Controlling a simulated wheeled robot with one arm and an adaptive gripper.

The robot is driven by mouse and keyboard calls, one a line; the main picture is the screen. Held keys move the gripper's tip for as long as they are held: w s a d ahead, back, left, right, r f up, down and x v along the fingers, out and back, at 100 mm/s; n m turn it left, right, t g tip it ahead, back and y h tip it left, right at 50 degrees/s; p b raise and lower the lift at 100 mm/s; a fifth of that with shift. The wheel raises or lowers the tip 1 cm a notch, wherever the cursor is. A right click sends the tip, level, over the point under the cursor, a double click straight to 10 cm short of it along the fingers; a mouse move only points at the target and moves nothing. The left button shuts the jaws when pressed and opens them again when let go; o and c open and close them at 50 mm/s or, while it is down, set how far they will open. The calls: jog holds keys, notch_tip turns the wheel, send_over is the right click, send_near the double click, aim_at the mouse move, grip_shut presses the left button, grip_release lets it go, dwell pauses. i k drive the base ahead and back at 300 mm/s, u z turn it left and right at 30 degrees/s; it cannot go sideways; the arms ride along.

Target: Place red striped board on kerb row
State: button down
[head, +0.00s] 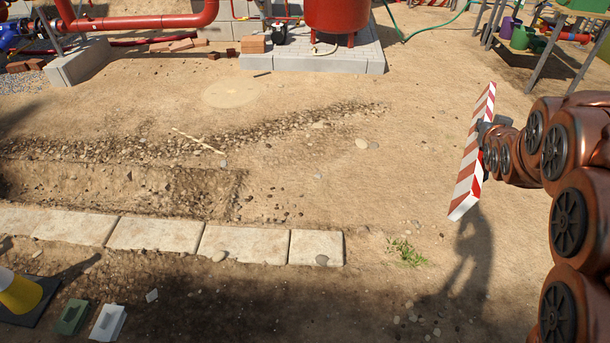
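The red striped board (470,165), with red and white diagonal bands, is held in the air at the right, its long side steeply tilted in the picture. My gripper (485,130) is at the board's right side, near its middle, and appears shut on it; the fingertips are partly hidden by the board. The kerb row (155,234) is a line of pale stone slabs at the lower left, its right end near the picture's middle. The board is clear of the kerb row, up and to the right of it.
A shallow trench (120,187) runs behind the kerb row. A yellow and white cone (18,291), a green block (73,317) and a white block (108,322) are in front. A red tank (337,15) stands behind.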

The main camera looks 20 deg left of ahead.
aim_at(203, 238)
jog(key=u, duration=2.55)
jog(key=i, duration=2.95)
jog(key=u, duration=0.45)
